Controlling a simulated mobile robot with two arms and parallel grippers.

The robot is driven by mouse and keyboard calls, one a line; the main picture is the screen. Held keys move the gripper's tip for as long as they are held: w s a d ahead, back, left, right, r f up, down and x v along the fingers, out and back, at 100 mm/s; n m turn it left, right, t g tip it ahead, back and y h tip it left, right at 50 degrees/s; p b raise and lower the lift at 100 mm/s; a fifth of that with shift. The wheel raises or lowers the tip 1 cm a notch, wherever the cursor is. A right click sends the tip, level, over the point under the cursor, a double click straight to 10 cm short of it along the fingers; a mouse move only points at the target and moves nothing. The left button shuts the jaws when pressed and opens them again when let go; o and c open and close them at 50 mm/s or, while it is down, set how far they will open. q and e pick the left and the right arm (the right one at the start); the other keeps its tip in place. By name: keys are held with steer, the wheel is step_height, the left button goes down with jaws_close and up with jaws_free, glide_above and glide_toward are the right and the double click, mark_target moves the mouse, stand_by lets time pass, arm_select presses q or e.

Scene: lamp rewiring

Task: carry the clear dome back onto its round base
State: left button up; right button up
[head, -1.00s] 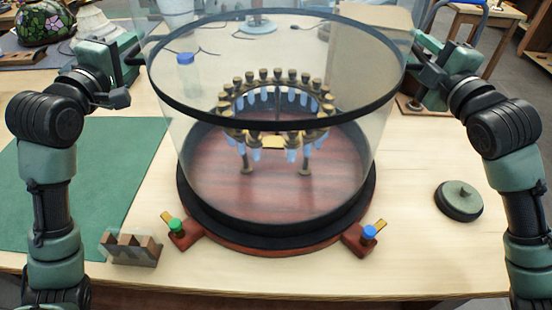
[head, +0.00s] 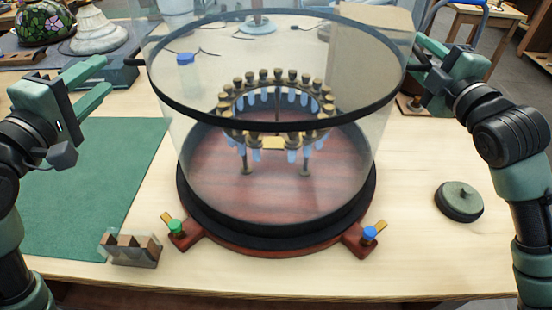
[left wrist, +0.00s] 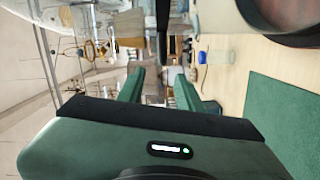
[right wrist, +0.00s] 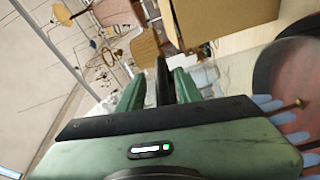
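The clear dome (head: 345,165), a wide glass cylinder with a black upper band, stands upright around a ring of brass and bluish pieces (head: 275,115). Its lower edge appears to meet the black rim of the round red base (head: 272,250). Dark handles stick out left (head: 139,62) and right (head: 411,67). My left gripper (head: 108,80) is open and empty, left of its handle, which also shows ahead in the left wrist view (left wrist: 161,30). My right gripper (head: 422,62) is open, its fingers apart on either side of the right handle, also in the right wrist view (right wrist: 162,82).
Green (head: 174,226) and blue (head: 369,232) knobs with brass tabs sit on the base's front feet. A slotted block (head: 130,248) stands front left near a green mat (head: 90,190). A round dark lid (head: 459,201) lies right. The table's front middle is clear.

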steer(key=v, duration=1)
steer(key=shift+s, duration=0.35)
steer(key=shift+d+r, duration=0.1)
steer(key=shift+r, duration=0.05)
